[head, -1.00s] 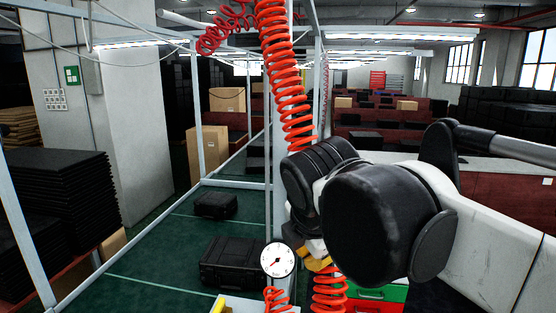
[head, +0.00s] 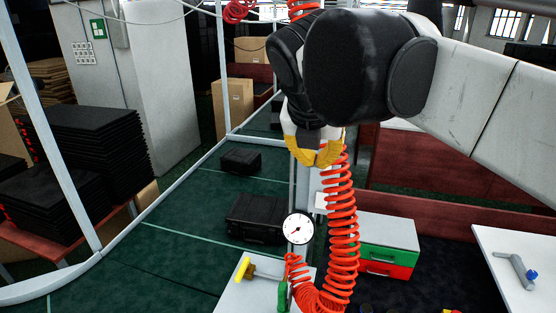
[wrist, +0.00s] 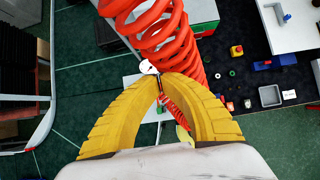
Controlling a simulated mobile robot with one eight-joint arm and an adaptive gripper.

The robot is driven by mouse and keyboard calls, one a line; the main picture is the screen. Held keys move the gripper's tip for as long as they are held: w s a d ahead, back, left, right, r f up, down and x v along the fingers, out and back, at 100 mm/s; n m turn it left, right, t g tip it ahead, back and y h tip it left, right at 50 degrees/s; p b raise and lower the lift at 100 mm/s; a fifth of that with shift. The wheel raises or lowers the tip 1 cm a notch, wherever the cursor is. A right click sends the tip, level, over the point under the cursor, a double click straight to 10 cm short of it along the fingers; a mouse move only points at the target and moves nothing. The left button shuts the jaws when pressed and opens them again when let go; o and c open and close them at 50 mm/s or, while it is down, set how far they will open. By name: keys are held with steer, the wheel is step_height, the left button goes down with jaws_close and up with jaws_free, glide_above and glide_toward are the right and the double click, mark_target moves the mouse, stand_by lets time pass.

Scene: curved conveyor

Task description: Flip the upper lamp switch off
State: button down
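My gripper (head: 317,164) is in the upper middle of the head view, beside the red coiled hose and in front of the frame post. Its two yellow fingers curve inward. In the wrist view the fingertips (wrist: 160,78) meet or nearly meet, with nothing visible held between them. A small white plate (head: 321,203) shows below the gripper near the post, partly behind the hose; I cannot tell whether it is a lamp switch. A panel of small white switches (head: 83,53) is on the far pillar. No upper lamp switch can be made out for certain.
The red coiled hose (head: 342,215) hangs close to my gripper and crosses the wrist view (wrist: 165,35). A round gauge (head: 298,229) is below. A drawer unit (head: 388,232) and a white table (head: 490,240) stand at the right.

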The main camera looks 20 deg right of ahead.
mark_target(321, 169)
steer(key=w+d+r+p+x, duration=0.1)
steer(key=w+x, duration=0.1)
steer(key=x, duration=1)
steer(key=shift+d, duration=0.2)
steer(key=shift+w+r, duration=0.1)
steer(key=shift+r, duration=0.05)
steer(key=shift+w+d+f+t+h+b, duration=0.25)
steer(key=shift+w+f+t+h+b, duration=0.25)
steer(key=shift+f+t+b, duration=0.35)
steer(key=shift+r, duration=0.6)
steer(key=shift+d+p, duration=0.1)
steer(key=shift+p, duration=0.25)
steer(key=shift+r+p, duration=0.55)
steer(key=shift+r, duration=0.25)
